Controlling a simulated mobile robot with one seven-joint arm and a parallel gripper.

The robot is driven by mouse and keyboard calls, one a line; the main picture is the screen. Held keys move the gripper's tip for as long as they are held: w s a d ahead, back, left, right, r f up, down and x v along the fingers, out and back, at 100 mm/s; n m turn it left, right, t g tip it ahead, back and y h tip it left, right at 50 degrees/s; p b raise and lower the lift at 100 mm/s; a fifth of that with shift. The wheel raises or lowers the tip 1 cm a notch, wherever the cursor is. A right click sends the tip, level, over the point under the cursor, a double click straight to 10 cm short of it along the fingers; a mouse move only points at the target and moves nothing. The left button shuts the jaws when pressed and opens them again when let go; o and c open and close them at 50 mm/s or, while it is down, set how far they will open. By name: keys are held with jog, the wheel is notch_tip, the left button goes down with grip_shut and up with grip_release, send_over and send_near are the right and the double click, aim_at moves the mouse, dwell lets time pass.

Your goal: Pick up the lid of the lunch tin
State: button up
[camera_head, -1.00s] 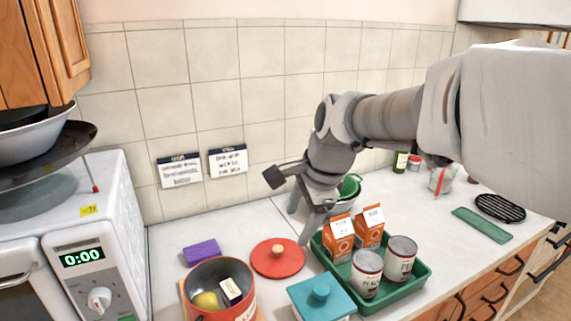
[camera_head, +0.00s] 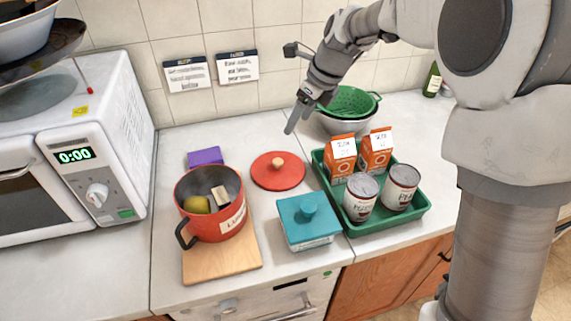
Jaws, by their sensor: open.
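The red round tin (camera_head: 232,226), with a pale label that seems to begin with "L", stands open on a wooden board. A yellow thing (camera_head: 196,204) and a pale block (camera_head: 220,196) are inside it. The red round lid (camera_head: 293,180) with a wooden knob (camera_head: 277,163) lies flat on the counter, right of and behind the tin. My gripper (camera_head: 300,112) is open and empty, pointing down above and behind the lid, apart from it. One finger shows clearly; the other is hard to make out.
A teal lidded box (camera_head: 310,240) stands in front of the lid. A green tray (camera_head: 412,213) with cartons and cans is to the right. A green colander (camera_head: 350,102) sits behind, close to my gripper. A purple block (camera_head: 205,157) lies left of the lid.

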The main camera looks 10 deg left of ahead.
send_over(278, 161)
jog(key=s+d, duration=0.1)
jog(key=d, duration=0.1)
notch_tip(278, 161, down, 10)
jog(key=shift+s+f+b, duration=0.15)
jog(key=shift+b, duration=0.15)
jog(key=shift+d+x, duration=0.15)
jog(key=shift+x, duration=1.35)
jog(key=shift+d+x, duration=0.1)
jog(key=shift+x, duration=1.4)
jog(key=shift+f, duration=0.1)
grip_shut()
